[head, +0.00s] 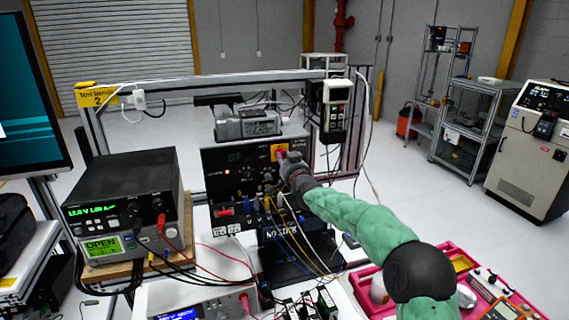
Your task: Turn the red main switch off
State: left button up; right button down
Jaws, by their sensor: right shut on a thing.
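The black control panel (222,164) stands upright in the middle of the bench frame. At its upper right is a yellow plate (276,149) with the red main switch (281,154) on it, mostly covered by my gripper. My right gripper (285,158) reaches in from the lower right and is shut on the red switch. The switch's turn angle is hard to read behind the fingers. My left gripper is not in view.
Cables (290,240) hang in front of the panel. A black power supply (120,190) stands at left, and a pink tray (452,258) with tools lies at lower right. A handheld device (335,105) hangs on the frame's right post. A monitor (25,100) is at far left.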

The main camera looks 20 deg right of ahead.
jog(key=n, duration=0.4)
jog(key=shift+n, duration=0.3)
dwell(0.3)
jog(key=c, duration=1.1)
grip_release()
jog(key=shift+r, duration=0.1)
jog(key=shift+s+d, duration=0.2)
jog(key=shift+s, duration=5.8)
